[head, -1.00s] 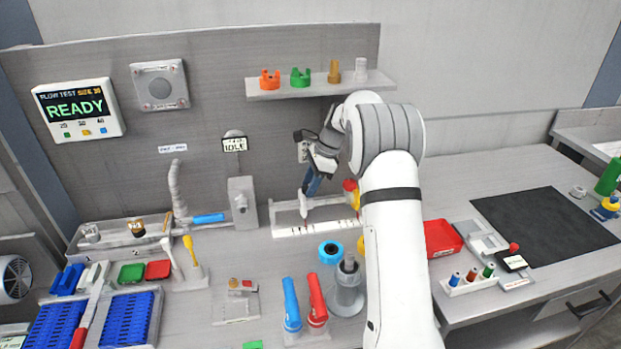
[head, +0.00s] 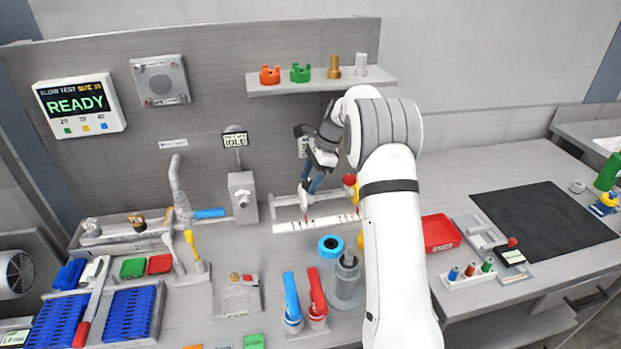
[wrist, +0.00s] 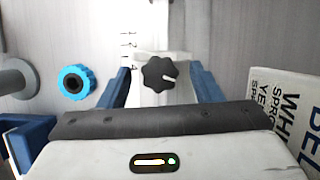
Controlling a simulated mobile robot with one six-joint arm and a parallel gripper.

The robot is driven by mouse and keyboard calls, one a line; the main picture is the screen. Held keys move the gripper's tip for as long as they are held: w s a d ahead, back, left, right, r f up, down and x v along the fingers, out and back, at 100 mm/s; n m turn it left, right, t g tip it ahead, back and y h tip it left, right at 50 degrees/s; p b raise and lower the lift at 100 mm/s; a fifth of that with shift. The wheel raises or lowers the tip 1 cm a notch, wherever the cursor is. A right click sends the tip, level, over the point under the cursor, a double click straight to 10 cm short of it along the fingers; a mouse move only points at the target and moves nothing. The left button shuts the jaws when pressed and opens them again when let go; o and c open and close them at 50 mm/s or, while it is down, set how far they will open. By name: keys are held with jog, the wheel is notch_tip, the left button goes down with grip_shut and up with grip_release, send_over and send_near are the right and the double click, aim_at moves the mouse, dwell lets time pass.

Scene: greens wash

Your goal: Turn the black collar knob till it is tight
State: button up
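The black collar knob (wrist: 159,73) shows in the wrist view. It is lobed, with a white pointer line toward the right, on a pale block (wrist: 150,97). My gripper (wrist: 161,78) has one blue finger on each side of the knob, with visible gaps, so it is open and not touching the knob. In the head view my gripper (head: 306,190) points down above the white marked rail (head: 310,223). The knob cannot be made out there.
A blue ring (head: 330,249) lies in front of the rail; it also shows left of my gripper in the wrist view (wrist: 75,82). A grey post (head: 347,280) and a red tray (head: 440,233) stand nearby. A printed white box (wrist: 285,110) is close on the right.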

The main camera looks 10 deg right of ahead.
aim_at(347, 175)
jog(key=shift+d+r, duration=0.2)
jog(key=shift+r, duration=0.1)
jog(key=d, duration=0.4)
jog(key=d+b, duration=0.1)
jog(key=d, duration=0.3)
jog(key=w+d+b, duration=0.1)
jog(key=d, duration=0.3)
jog(key=shift+r, duration=0.2)
jog(key=s+a+r+m+t+y+p, duration=0.35)
jog(key=a+p, duration=0.25)
jog(key=p, duration=0.2)
jog(key=shift+m+y, duration=0.25)
jog(key=shift+m, duration=0.3)
jog(key=x, duration=0.2)
jog(key=p+x, duration=0.1)
jog(key=x, duration=0.2)
jog(key=p+x, duration=0.1)
jog(key=x, duration=0.2)
jog(key=shift+w+a+r, duration=0.1)
jog(key=shift+a+r, duration=0.2)
jog(key=shift+r, duration=0.05)
